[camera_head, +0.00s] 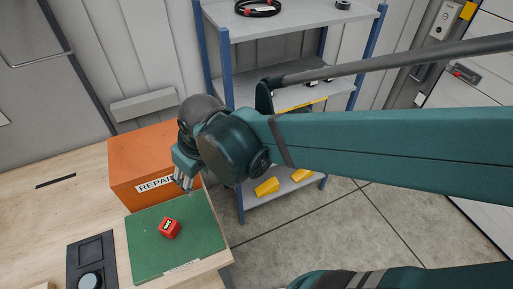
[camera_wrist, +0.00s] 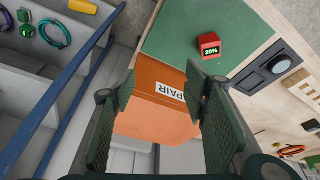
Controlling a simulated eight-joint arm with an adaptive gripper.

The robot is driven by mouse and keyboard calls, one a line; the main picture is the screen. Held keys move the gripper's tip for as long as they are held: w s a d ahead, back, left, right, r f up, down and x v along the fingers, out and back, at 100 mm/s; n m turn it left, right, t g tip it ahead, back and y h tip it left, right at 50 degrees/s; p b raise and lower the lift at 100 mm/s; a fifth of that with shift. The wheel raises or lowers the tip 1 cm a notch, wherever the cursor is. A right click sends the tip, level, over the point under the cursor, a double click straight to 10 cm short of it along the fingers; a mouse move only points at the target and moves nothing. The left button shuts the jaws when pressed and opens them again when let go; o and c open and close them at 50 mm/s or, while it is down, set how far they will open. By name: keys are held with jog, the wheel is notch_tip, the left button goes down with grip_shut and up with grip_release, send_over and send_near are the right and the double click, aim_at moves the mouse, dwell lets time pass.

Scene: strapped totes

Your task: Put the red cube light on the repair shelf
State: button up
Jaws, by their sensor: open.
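The red cube light (camera_head: 169,228) sits on a green mat (camera_head: 148,254) on the wooden table. In the wrist view the red cube light (camera_wrist: 208,41) shows a dark display reading 20%. The orange repair shelf (camera_head: 135,171), a box-like unit with a partly covered white label, stands at the mat's far edge. It also shows in the wrist view (camera_wrist: 150,122), between and behind the fingers. My gripper (camera_head: 183,181) is open and empty, in front of the orange shelf's right part and apart from the cube. Its two fingers (camera_wrist: 163,88) stand wide apart in the wrist view.
A blue-posted rack (camera_head: 228,75) with grey shelves stands behind, holding a coiled cable (camera_head: 258,8) and yellow items (camera_head: 267,187). A dark panel with a round knob (camera_head: 91,264) lies left of the mat. The table's left part is mostly clear.

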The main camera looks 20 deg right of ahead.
jog(key=s+d+r+m+t, duration=0.2)
jog(key=d+r, duration=0.1)
jog(key=d, duration=0.6)
jog(key=s+d+r+m+t+h, duration=0.1)
jog(key=d+r+m, duration=0.2)
jog(key=d, duration=0.5)
jog(key=shift+s+d+r+t+h, duration=0.3)
jog(key=shift+s+d+r+t, duration=0.05)
jog(key=shift+s+t, duration=0.05)
jog(key=shift+o, duration=0.5)
jog(key=shift+a, duration=0.15)
jog(key=n+g+y, duration=0.1)
jog(key=n+g, duration=0.5)
jog(key=n, duration=0.3)
send_over(170, 226)
notch_tip(170, 226, down, 19)
jog(key=shift+w+r, duration=0.1)
jog(key=shift+r, duration=0.05)
